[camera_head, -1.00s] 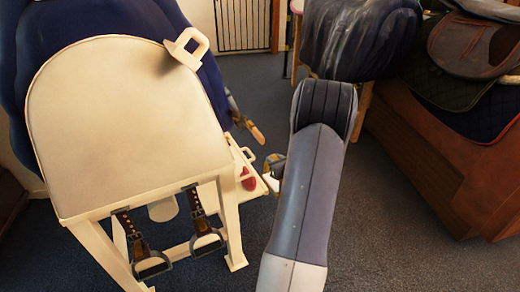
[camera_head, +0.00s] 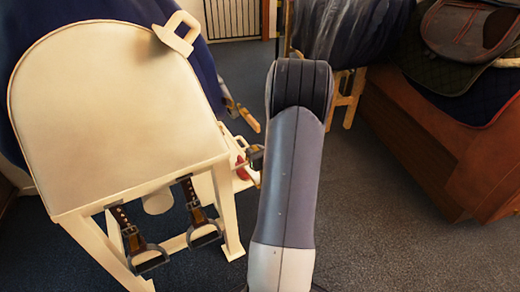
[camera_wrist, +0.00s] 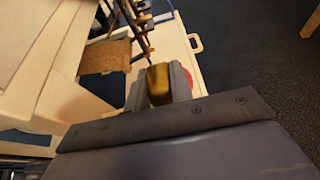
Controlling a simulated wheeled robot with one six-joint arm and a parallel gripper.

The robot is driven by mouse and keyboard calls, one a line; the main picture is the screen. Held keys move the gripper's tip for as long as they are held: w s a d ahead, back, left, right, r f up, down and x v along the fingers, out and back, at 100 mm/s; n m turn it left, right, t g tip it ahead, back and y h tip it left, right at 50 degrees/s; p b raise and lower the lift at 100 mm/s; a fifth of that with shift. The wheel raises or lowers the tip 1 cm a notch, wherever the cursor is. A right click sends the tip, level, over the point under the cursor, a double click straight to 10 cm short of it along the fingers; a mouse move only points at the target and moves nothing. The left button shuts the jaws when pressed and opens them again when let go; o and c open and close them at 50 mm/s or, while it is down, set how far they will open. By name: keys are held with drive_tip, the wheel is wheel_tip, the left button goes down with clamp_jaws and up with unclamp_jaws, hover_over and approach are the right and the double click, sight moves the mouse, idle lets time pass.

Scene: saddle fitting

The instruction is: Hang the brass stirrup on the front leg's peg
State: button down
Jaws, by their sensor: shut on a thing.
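In the wrist view my gripper (camera_wrist: 168,83) is shut on a brass-coloured piece (camera_wrist: 158,84). It looks like part of the brass stirrup; its full shape is hidden between the fingers. In the head view my arm hides most of the gripper, and only a small dark part shows left of the forearm. The cream stand (camera_head: 115,110) has pale legs, with the front right leg (camera_head: 228,215) in view. I cannot make out a peg on it. Two dark stirrups (camera_head: 148,258) (camera_head: 204,234) hang on straps at the stand's near end.
A pale tray (camera_wrist: 197,45) with a handle lies beyond the fingers; a red thing (camera_wrist: 187,78) shows beside the right finger. A brown chest (camera_head: 435,150) stands at right. Carpet (camera_head: 370,230) between is clear.

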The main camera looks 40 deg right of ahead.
sight(242, 165)
drive_tip(key=shift+w+a+f, duration=0.1)
drive_tip(key=shift+w+a, duration=0.15)
drive_tip(key=shift+a, duration=0.6)
drive_tip(key=shift+w+a+f, duration=0.1)
drive_tip(key=shift+w+a, duration=0.1)
drive_tip(key=shift+a, duration=0.6)
drive_tip(key=shift+w+a, duration=0.25)
drive_tip(key=shift+a, duration=0.6)
drive_tip(key=shift+w+a+f+b, duration=0.15)
drive_tip(key=shift+a+f+b, duration=0.5)
drive_tip(key=shift+b, duration=0.9)
drive_tip(key=shift+f, duration=0.1)
drive_tip(key=c, duration=1.2)
unclamp_jaws()
drive_tip(key=shift+o, duration=0.2)
drive_tip(key=p+v, duration=0.2)
drive_tip(key=v, duration=0.8)
drive_tip(key=shift+s+r, duration=0.2)
drive_tip(key=shift+s, duration=0.15)
